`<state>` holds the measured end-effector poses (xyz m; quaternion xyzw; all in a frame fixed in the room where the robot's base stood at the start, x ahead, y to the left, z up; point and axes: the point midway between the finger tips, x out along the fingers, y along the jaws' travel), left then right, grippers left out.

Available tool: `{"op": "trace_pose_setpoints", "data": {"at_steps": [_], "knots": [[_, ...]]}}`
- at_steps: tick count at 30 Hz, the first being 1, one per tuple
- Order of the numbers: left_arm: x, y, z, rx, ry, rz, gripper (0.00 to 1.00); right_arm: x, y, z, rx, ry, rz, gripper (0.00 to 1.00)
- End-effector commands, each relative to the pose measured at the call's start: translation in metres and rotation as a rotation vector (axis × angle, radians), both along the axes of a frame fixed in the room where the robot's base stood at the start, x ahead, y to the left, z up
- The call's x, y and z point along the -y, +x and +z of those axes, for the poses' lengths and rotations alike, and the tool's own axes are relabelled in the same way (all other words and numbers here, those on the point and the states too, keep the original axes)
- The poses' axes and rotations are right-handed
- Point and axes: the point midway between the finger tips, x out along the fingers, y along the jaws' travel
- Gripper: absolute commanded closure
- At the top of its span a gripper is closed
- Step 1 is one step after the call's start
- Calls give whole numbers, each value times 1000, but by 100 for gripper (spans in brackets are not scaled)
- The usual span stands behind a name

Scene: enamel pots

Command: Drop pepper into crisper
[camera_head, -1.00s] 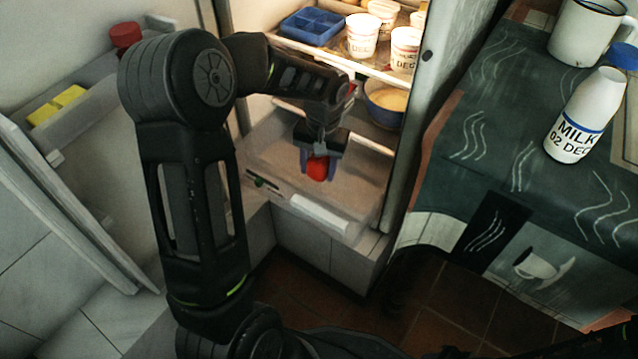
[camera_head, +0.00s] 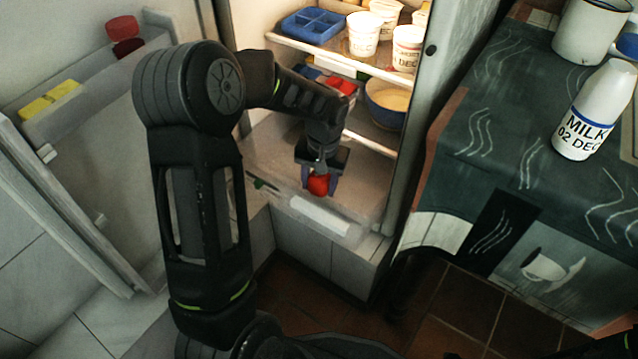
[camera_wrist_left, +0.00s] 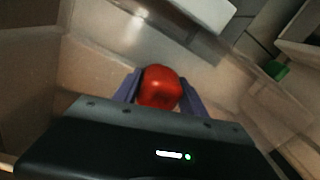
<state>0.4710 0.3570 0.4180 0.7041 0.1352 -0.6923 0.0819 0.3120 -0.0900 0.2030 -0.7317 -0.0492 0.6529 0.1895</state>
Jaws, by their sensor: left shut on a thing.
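My left gripper (camera_head: 319,180) is shut on a red pepper (camera_head: 318,185), its two fingers on either side of it. The pepper also shows between the fingers in the left wrist view (camera_wrist_left: 160,87). The crisper (camera_head: 320,216) is the pale, see-through drawer at the bottom of the fridge, pulled out and open at the top. In the head view, the pepper appears over the crisper's front part, close behind its front wall. Its exact height above the drawer floor is hard to tell. My right gripper is not in view.
A small green thing (camera_head: 262,184) is at the crisper's left side. Above are fridge shelves with a blue divided tray (camera_head: 311,25), labelled cups and a blue bowl (camera_head: 388,102). The open fridge door is left. A counter with a milk bottle (camera_head: 594,110) is right.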

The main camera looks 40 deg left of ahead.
Motion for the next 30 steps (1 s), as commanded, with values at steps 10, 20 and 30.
{"op": "trace_pose_setpoints", "data": {"at_steps": [10, 20, 30], "knots": [[0, 0, -11, -1, 0, 0, 95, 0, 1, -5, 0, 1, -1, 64], [0, 0, -12, 0, 0, 0, 39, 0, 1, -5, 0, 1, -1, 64], [0, 0, -12, 0, 0, 0, 29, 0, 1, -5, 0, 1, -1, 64]]}}
